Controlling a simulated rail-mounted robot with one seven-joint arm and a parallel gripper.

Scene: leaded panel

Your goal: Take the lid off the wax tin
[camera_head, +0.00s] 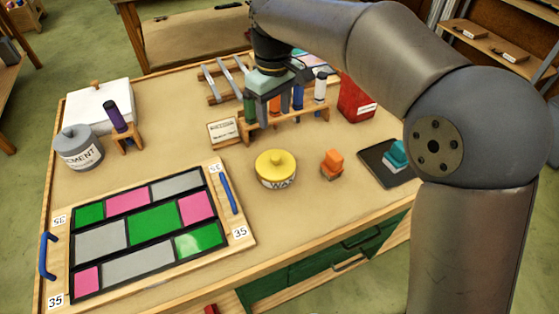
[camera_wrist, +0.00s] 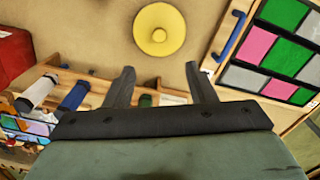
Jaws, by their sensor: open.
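The wax tin (camera_head: 276,176) stands on the workbench, right of the leaded panel, with "WAX" lettered on its pale side. Its yellow lid (camera_head: 276,161) with a round knob sits on top of it. In the wrist view the lid (camera_wrist: 159,28) shows from above, near the top middle, beyond my fingertips, and it covers most of the tin. My gripper (camera_head: 262,107) is above the rack of tubes, behind the tin in the head view. In the wrist view my gripper (camera_wrist: 160,80) has its two fingers spread apart with nothing between them.
The wooden tube rack (camera_head: 290,122) stands under my gripper. The leaded panel (camera_head: 145,232) lies front left. A cement pot (camera_head: 78,150) stands at the left. An orange block (camera_head: 332,162), a dark pad (camera_head: 378,170) and a red box (camera_head: 355,97) are at the right. Bench around the tin is clear.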

